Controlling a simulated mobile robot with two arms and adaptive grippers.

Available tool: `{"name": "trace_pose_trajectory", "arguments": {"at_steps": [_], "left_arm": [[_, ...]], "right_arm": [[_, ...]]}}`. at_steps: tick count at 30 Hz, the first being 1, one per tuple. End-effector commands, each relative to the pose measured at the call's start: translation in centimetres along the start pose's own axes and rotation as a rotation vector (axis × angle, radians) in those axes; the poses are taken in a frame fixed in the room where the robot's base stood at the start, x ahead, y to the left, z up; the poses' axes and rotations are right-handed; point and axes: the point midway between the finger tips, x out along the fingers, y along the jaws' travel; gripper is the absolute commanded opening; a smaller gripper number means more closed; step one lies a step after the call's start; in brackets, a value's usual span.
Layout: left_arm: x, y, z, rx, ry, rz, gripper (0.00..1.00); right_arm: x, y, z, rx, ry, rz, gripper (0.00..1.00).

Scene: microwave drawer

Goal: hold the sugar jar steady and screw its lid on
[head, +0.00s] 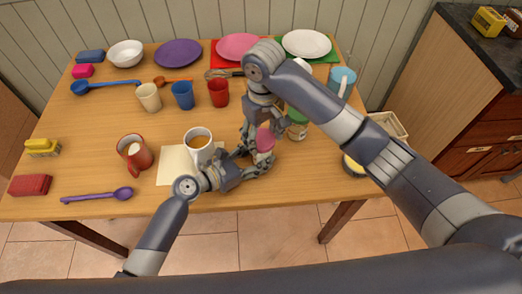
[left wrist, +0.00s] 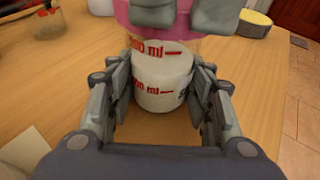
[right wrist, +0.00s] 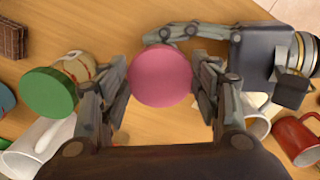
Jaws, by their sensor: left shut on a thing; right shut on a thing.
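The sugar jar (left wrist: 163,90) stands upright on the table in the left wrist view. It is clear with white contents and red ml markings. My left gripper (left wrist: 163,100) is shut around its sides, low on the body. The pink lid (right wrist: 160,76) is at the jar's mouth and also shows in the head view (head: 265,141). My right gripper (right wrist: 163,85) comes from above and is shut on the lid's rim. I cannot tell how far the lid is threaded. In the head view the two grippers hide most of the jar.
A green-lidded jar (head: 297,125) stands close to the right of my grippers. A white mug (head: 198,145) with brown drink is just left, on a pale sheet. Cups, plates and utensils fill the back. The front right table is fairly clear.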

Motion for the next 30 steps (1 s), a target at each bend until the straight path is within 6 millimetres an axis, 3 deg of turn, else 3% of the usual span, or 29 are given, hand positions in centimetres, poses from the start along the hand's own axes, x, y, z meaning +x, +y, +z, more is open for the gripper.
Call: {"name": "trace_pose_trajectory", "arguments": {"at_steps": [1, 8, 15, 23, 24, 25, 26, 30], "left_arm": [[0.15, -0.08, 0.02, -0.002, -0.001, -0.001, 0.04], [0.17, -0.08, 0.05, -0.002, -0.002, -0.001, 0.04], [0.17, -0.05, 0.08, -0.003, -0.003, 0.0, 0.04], [0.12, 0.09, 0.09, -0.004, -0.003, 0.003, 0.04], [0.12, 0.11, 0.09, -0.005, -0.004, 0.004, 0.04], [0.11, 0.13, 0.09, -0.005, -0.004, 0.004, 0.04], [0.1, 0.14, 0.09, -0.004, -0.004, 0.004, 0.04], [0.09, 0.09, 0.08, -0.003, -0.003, 0.003, 0.04]], "right_arm": [[0.34, -0.91, 0.27, 0.038, -0.011, -0.018, 0.29], [0.41, -0.94, 0.3, 0.19, -0.013, -0.017, 0.29], [0.39, -0.8, 0.32, 0.479, -0.017, -0.012, 0.29], [0.45, -0.69, 0.37, 0.527, -0.02, -0.01, 0.29], [0.45, -0.67, 0.38, 0.527, -0.02, -0.01, 0.6], [0.45, -0.66, 0.38, 0.527, -0.02, -0.01, 0.67], [0.44, -0.62, 0.37, 0.527, -0.019, -0.009, 0.72], [0.31, -0.48, 0.27, 0.528, -0.015, -0.008, 0.72]]}}
